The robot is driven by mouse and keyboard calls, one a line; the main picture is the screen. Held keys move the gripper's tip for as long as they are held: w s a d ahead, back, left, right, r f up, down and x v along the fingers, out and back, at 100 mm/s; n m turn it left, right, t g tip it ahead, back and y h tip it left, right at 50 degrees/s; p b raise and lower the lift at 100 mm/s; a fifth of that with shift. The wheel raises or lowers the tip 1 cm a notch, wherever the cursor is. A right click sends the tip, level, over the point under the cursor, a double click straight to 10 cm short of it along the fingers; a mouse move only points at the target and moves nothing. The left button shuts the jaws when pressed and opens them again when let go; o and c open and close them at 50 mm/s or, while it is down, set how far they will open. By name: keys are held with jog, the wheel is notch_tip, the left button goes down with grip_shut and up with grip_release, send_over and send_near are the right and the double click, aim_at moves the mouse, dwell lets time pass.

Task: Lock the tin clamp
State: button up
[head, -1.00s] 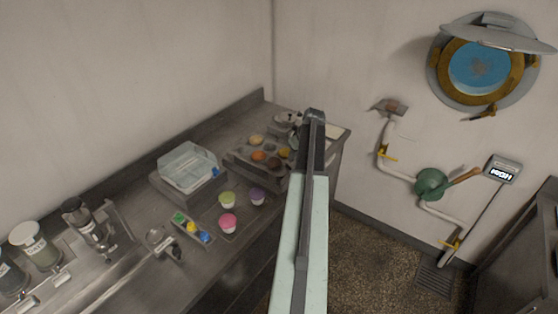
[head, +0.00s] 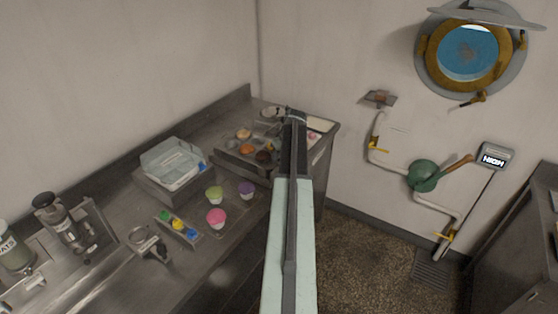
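My arm reaches up the middle of the head view, and my gripper (head: 294,118) is at its far end, over the right end of the counter. Its fingers are too small and edge-on to tell open from shut. A ring-shaped metal fitting with a dark handle (head: 150,243) stands at the counter's front edge, left of my arm; it may be the tin clamp, but I cannot be sure. A dark tray with round baked goods (head: 244,152) sits just left of my gripper. My arm partly hides the counter's right end.
A clear-lidded box (head: 172,164), coloured cups (head: 216,217) and a small tray of coloured pieces (head: 178,228) stand on the counter (head: 112,195). A porthole (head: 467,52), pipes and a green valve (head: 423,176) are on the right wall. The floor (head: 350,255) right of my arm is clear.

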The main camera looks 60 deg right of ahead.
grip_shut()
jog(key=shift+n+y, duration=0.5)
jog(key=shift+n, duration=0.7)
jog(key=shift+a+n+y, duration=0.1)
jog(key=shift+n+y, duration=0.2)
jog(key=shift+n, duration=0.6)
grip_release()
